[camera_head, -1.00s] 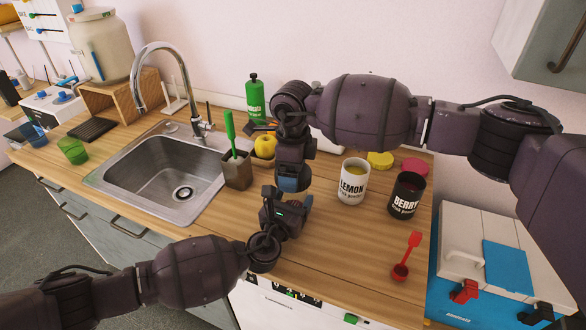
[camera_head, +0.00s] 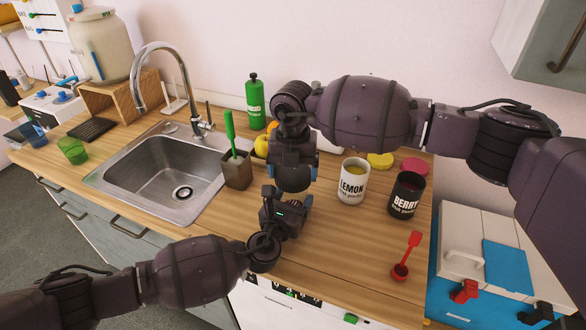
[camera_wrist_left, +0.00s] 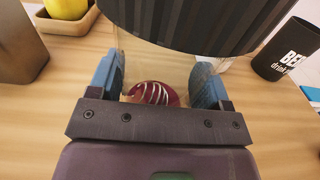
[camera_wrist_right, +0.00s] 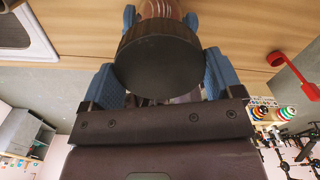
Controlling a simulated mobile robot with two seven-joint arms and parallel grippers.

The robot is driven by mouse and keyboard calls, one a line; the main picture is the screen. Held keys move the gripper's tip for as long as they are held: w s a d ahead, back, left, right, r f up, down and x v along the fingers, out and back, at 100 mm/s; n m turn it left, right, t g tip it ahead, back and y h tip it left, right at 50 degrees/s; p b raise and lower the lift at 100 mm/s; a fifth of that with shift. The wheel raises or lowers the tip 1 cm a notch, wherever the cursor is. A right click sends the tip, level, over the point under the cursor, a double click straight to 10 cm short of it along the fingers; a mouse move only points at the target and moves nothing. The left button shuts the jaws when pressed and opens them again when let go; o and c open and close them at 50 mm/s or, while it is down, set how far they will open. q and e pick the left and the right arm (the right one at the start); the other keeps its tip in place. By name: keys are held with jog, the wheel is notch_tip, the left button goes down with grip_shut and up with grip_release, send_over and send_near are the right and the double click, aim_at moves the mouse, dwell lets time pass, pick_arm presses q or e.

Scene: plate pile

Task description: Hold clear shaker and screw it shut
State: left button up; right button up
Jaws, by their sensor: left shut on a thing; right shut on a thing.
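The clear shaker (camera_wrist_left: 150,58) shows in the left wrist view, with a red, white-striped thing seen through its wall. My left gripper (camera_wrist_left: 155,88) is shut around its body, one blue finger on each side. The black ribbed lid (camera_wrist_left: 205,18) sits at the shaker's top; its round top (camera_wrist_right: 158,58) faces the right wrist camera. My right gripper (camera_wrist_right: 162,75) is shut on the lid from above. In the head view my right gripper (camera_head: 294,178) is directly over my left one, and they hide most of the shaker. I cannot tell how tight the lid is.
A lemon cup (camera_head: 352,184) and a berry cup (camera_head: 406,198) stand close on the right, with a red scoop (camera_head: 405,258) in front. A brown holder (camera_head: 237,172) and the sink (camera_head: 165,170) are on the left. A green bottle (camera_head: 256,102) stands behind.

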jog(key=m, duration=0.7)
jog(key=shift+m, duration=0.3)
jog(key=o, duration=0.7)
jog(key=shift+r, duration=0.1)
jog(key=shift+r, duration=2.15)
